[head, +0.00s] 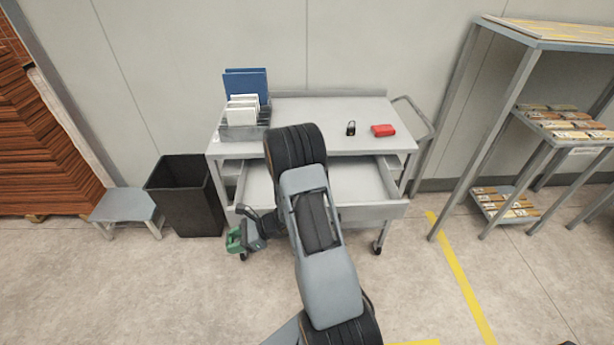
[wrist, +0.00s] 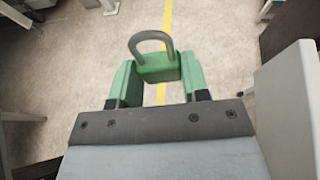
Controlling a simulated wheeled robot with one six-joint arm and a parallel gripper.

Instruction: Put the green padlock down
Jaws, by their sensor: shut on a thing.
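The green padlock (wrist: 158,68) has a grey shackle and shows between my gripper's green-sided fingers in the wrist view. My gripper (head: 240,240) is shut on it. In the head view, the gripper and padlock are to the left of my arm, in front of the grey cart's left side, and look to be off the floor. The padlock itself is hard to tell from the green fingers there. Bare floor with a yellow line shows beyond the padlock in the wrist view.
The grey cart (head: 310,108) has an open drawer (head: 365,180), partly hidden by my arm. A black bin (head: 188,200) and a low stool (head: 124,206) stand left; a shelf rack (head: 520,85) right.

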